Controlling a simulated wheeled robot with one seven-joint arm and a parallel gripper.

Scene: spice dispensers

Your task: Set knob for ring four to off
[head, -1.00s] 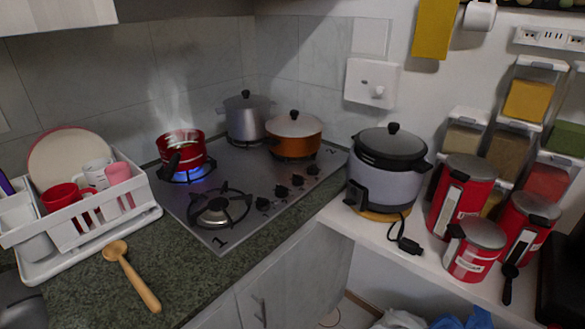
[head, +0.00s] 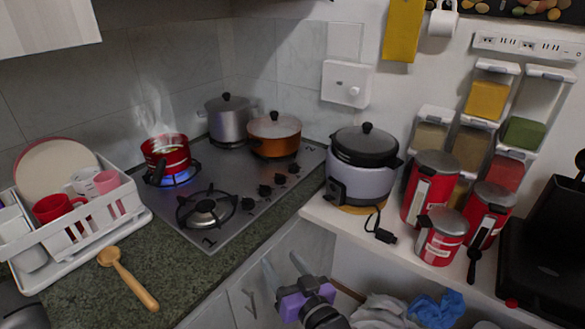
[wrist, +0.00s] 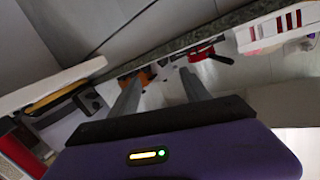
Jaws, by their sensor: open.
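The stove (head: 225,231) is a steel hob with a row of several black knobs (head: 264,190) along its right front side. A blue flame burns under the steaming red pot (head: 166,160) at the back left. The number 1 is marked by the front burner (head: 205,208); I cannot read a number four. My gripper (head: 283,262) is in front of the counter, below and apart from the knobs. Its two grey fingers also show spread and empty in the wrist view (wrist: 160,95).
A silver pot (head: 228,124) and an orange pot (head: 273,138) stand on the back burners. A rice cooker (head: 362,178) and red canisters (head: 432,190) stand on the white shelf at right. A dish rack (head: 130,212) and wooden spoon (head: 130,280) are at left.

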